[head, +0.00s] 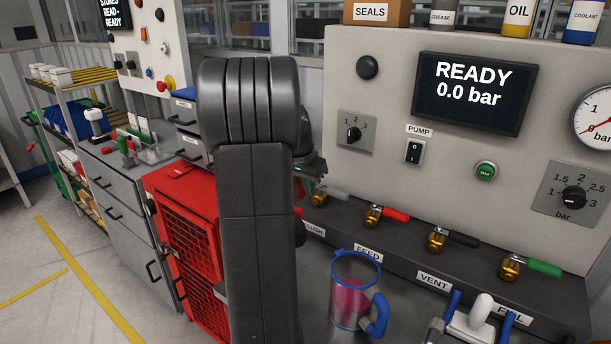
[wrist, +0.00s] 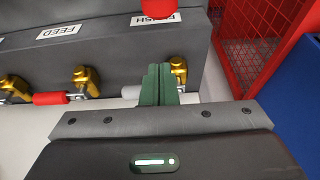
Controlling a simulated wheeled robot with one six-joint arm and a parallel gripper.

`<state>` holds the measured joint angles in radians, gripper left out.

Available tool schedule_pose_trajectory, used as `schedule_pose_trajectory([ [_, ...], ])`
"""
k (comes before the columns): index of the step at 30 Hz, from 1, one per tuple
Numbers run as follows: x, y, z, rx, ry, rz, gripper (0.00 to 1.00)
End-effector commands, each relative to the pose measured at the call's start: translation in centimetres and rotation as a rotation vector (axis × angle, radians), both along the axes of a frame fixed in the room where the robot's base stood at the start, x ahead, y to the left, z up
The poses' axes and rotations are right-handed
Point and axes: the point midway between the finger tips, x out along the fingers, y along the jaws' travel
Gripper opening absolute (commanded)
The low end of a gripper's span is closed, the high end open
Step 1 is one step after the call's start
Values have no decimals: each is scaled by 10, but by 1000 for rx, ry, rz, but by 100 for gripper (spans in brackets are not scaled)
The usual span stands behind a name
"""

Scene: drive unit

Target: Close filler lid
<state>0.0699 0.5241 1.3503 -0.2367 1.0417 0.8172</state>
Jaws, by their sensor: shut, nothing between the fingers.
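I cannot make out a filler lid in either view. My gripper (wrist: 158,72) shows in the wrist view with its green fingers together and nothing between them. The fingers stand in front of the FLUSH valve's brass body (wrist: 178,70) and pale handle (wrist: 134,91); I cannot tell whether they touch. In the head view my arm's dark links cover the middle and mostly hide the gripper. A clear jug (head: 350,299) with pink liquid and a blue rim and handle stands upright at the bottom, by the FEED label.
The valve row has a red FEED handle (head: 395,214), a black VENT handle (head: 462,240) and a green FILL handle (head: 543,267). The control panel (head: 390,90) rises behind it, its screen (head: 471,92) reading READY, 0.0 bar. A red mesh cage (head: 190,250) stands left of my arm.

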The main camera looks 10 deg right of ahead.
Motion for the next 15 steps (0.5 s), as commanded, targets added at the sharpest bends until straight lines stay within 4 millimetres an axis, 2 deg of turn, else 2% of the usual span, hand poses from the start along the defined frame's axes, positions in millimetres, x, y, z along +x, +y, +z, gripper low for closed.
schedule_pose_trajectory([
  [1, 2, -3, -11, 0, 4, -1, 0],
  [5, 8, -9, -36, -1, 4, 0, 0],
  [9, -8, 8, -32, -1, -1, 4, 0],
  [15, -19, 19, -33, 0, -1, 2, 0],
])
